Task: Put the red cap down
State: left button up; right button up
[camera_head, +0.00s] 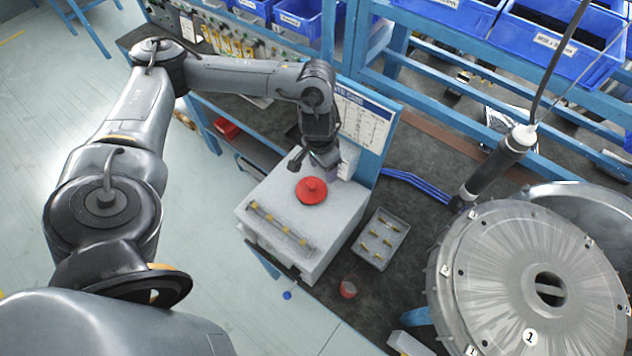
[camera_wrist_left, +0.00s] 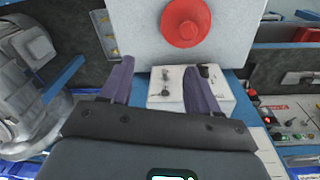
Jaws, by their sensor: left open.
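The red cap (camera_head: 311,190) is a round disc with a raised knob. It lies on top of a light grey box (camera_head: 278,225) on the bench. My left gripper (camera_head: 312,162) is just behind the cap, open and apart from it. In the left wrist view the cap (camera_wrist_left: 186,22) is at the top, beyond the open fingers of my left gripper (camera_wrist_left: 160,85), with nothing between them. My right gripper is in neither view.
A grey tray with small brass parts (camera_head: 380,238) stands right of the box. A large round metal housing (camera_head: 530,280) fills the right front. A hanging screwdriver (camera_head: 500,160) is above it. Blue bins (camera_head: 560,40) line the back.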

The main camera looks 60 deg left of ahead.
pick_arm(q)
jog(key=w+d+r+m+t+h, duration=0.15)
jog(key=d+m+t, duration=0.25)
jog(key=d, duration=1.2)
jog(key=w+d+m+t+h, duration=0.1)
jog(key=d+m+t+h, duration=0.25)
jog(key=d, duration=1.25)
jog(key=s+a+f+n+g+y, duration=0.2)
jog(key=s+a, duration=0.5)
jog(key=s+a+f+n+g+y, duration=0.2)
jog(key=s+a+f+g+y, duration=0.1)
jog(key=s+a, duration=0.4)
jog(key=shift+a+f, duration=0.15)
jog(key=shift+f, duration=0.15)
jog(key=shift+w+r, duration=0.1)
